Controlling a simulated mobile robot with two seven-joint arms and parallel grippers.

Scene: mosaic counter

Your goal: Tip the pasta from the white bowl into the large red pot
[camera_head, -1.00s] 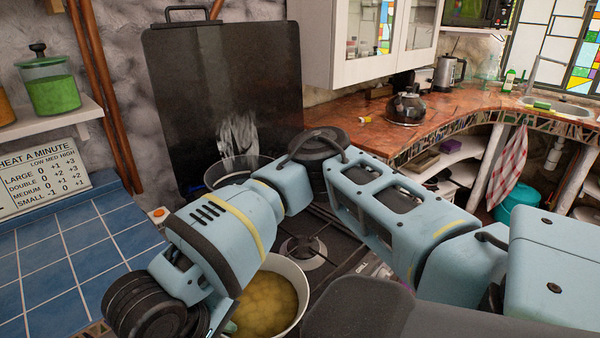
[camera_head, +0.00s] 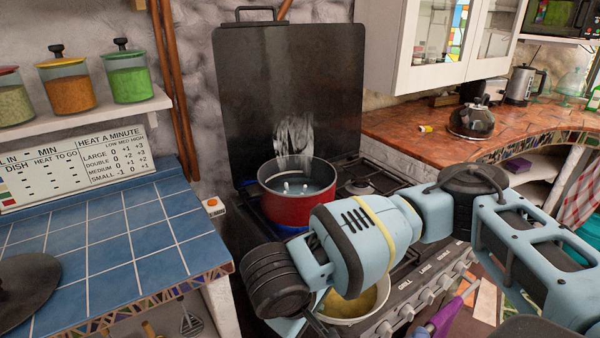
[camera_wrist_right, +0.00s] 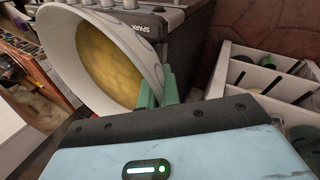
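The large red pot (camera_head: 285,207) stands upright on a back burner of the stove, with steam above it and bubbling liquid inside. The white bowl (camera_head: 372,308) is in front of it, lower in the head view and partly hidden by my right arm. Yellow pasta (camera_head: 345,303) is in the bowl. In the right wrist view, the green fingers of my right gripper (camera_wrist_right: 158,87) are closed on the rim of the bowl (camera_wrist_right: 72,72), with the pasta (camera_wrist_right: 112,62) inside. My left gripper is not in view.
Blue-tiled counter (camera_head: 95,240) lies left of the stove, with a dark round object (camera_head: 25,288) at its edge. A black splash panel (camera_head: 255,80) stands behind the pot. An open drawer unit (camera_wrist_right: 268,85) shows in the wrist view.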

